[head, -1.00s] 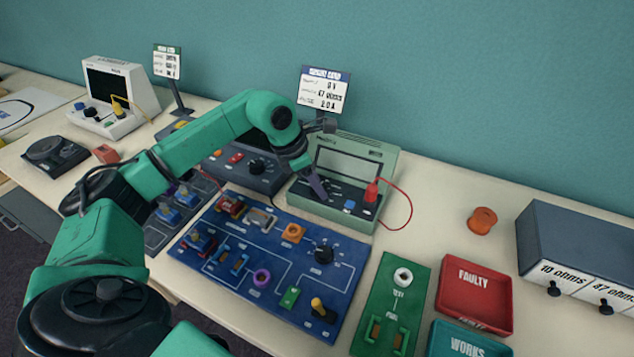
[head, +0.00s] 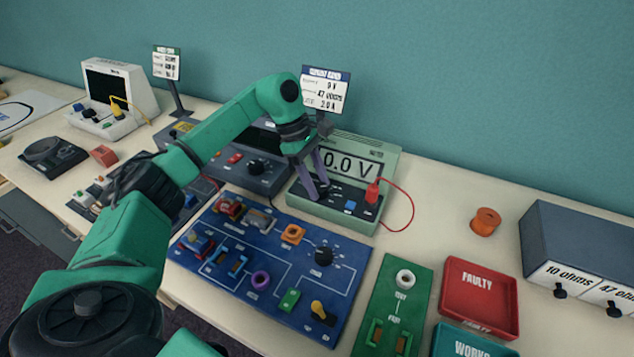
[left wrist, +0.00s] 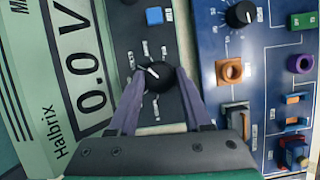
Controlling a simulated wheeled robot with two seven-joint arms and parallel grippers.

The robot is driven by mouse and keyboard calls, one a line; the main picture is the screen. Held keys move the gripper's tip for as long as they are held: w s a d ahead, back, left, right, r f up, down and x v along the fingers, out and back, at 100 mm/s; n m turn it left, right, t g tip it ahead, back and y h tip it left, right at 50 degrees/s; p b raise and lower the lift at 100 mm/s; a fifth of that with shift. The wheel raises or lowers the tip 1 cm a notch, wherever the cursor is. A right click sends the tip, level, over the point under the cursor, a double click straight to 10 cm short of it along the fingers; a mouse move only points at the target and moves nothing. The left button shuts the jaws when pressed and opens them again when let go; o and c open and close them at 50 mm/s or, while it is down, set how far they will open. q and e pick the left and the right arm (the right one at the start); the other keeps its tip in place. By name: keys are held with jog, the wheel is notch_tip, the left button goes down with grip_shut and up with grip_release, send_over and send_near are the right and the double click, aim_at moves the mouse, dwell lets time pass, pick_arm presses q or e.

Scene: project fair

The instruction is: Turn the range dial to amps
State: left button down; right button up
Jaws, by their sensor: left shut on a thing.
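The green meter (head: 332,217) stands at the back of the bench, and its display (head: 352,163) reads 0.0 V. In the left wrist view the display (left wrist: 82,65) is sideways at the left. The black range dial (left wrist: 157,77) has a white pointer mark and small labels around it, too small to read. My left gripper (head: 318,194) reaches down onto the meter's front panel. In the left wrist view its two purple fingers (left wrist: 160,88) are closed on either side of the dial. In the head view the fingers hide the dial. My right gripper is not in view.
A red plug with a red lead (head: 373,193) and a blue button (head: 350,205) sit right of the dial. A blue circuit board (head: 262,235) lies in front. Red (head: 515,300) and teal (head: 440,340) trays are at the right. An orange spool (head: 485,221) stands behind them.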

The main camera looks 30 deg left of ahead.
pick_arm(q)
jog(key=shift+w+r+m+g, duration=0.15)
jog(key=shift+m+g, duration=0.65)
jog(key=shift+m, duration=1.4)
jog(key=shift+c, duration=1.7)
grip_release()
jog(key=p+v, duration=0.3)
jog(key=v, duration=1.1)
jog(key=shift+r, duration=0.3)
